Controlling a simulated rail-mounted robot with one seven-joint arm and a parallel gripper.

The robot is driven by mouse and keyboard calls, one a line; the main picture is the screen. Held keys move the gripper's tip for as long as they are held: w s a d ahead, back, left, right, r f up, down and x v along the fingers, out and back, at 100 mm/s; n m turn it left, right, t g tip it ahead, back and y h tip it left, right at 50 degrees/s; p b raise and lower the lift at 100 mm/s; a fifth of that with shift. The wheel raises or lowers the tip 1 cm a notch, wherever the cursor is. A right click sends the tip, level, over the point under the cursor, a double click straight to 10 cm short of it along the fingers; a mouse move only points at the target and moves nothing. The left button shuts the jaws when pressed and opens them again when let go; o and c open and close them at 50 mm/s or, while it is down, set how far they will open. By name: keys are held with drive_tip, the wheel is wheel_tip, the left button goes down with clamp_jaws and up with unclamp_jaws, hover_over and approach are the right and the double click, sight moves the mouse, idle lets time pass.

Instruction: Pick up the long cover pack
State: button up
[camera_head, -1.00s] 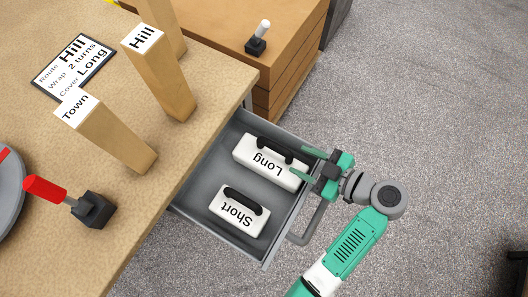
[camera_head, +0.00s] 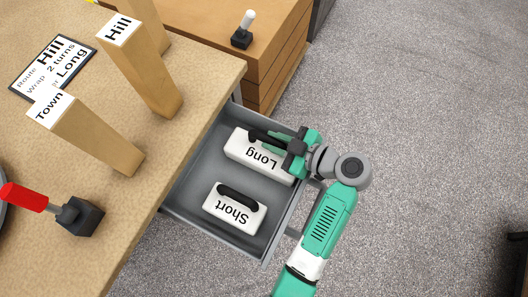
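The long cover pack (camera_head: 259,156) is a white block labelled "Long" with a black handle on top. It lies in the open grey drawer (camera_head: 197,166), at the far side. My gripper (camera_head: 284,146), green with a dark middle, is over the right part of the pack at its handle. The gripper hides the right part of the handle and some of the pack. Whether the fingers are closed on the handle cannot be made out.
A smaller white pack (camera_head: 235,210) labelled "Short" lies nearer in the same drawer. On the table stand wooden posts marked "Hill" (camera_head: 145,70) and "Town" (camera_head: 95,135), a red-handled lever (camera_head: 80,215) and a sign (camera_head: 50,70). A brown cabinet (camera_head: 270,40) stands behind.

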clamp_jaws()
drive_tip(key=shift+r, duration=0.1)
wheel_tip(320, 180, up, 18)
drive_tip(key=p, duration=0.7)
